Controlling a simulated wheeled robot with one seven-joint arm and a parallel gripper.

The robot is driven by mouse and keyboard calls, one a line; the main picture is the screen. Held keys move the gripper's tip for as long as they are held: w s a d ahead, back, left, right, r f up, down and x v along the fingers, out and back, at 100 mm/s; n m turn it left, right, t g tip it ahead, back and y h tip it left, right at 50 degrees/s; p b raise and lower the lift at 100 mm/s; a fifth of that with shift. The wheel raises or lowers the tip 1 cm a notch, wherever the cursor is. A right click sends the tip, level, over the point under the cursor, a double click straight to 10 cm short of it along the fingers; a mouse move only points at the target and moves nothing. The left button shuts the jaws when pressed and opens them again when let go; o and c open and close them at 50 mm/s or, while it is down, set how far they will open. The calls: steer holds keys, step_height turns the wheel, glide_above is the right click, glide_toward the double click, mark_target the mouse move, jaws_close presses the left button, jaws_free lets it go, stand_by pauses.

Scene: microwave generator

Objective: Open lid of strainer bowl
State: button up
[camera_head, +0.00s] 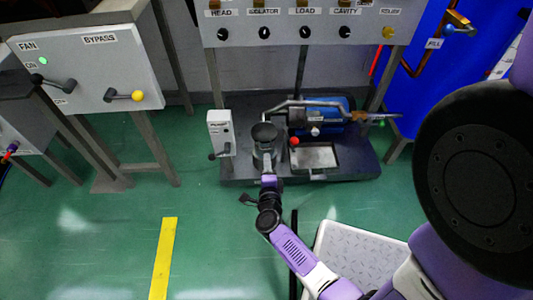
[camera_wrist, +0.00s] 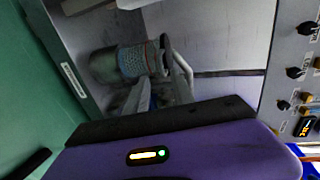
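The strainer bowl (camera_head: 264,153) is a grey metal cylinder with a dark round lid (camera_head: 264,132) on top, standing on the dark skid. In the wrist view the bowl (camera_wrist: 122,62) shows a mesh-like band, and its dark lid (camera_wrist: 165,55) lies sideways in the picture. The lid looks seated on the bowl. My gripper (camera_wrist: 160,88) has its pale fingers apart, with a gap between them, close in front of the bowl and lid. Whether a finger touches them I cannot tell. In the head view my wrist hides the bowl's lower front.
A blue pump (camera_head: 322,112) with pipes stands right of the bowl, with a red knob (camera_head: 294,141) nearby. A small white switch box (camera_head: 220,131) stands left. The labelled panel (camera_head: 300,25) overhangs behind. Green floor (camera_head: 110,235) is clear at left; a grey step (camera_head: 350,255) is at right.

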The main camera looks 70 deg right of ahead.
mark_target(266, 150)
steer(key=b+x, duration=0.2)
steer(key=x, duration=0.5)
steer(key=shift+w+d+r+b, duration=0.1)
steer(key=shift+w+d+b, duration=0.05)
steer(key=shift+d+b, duration=0.2)
jaws_close()
stand_by(1.1)
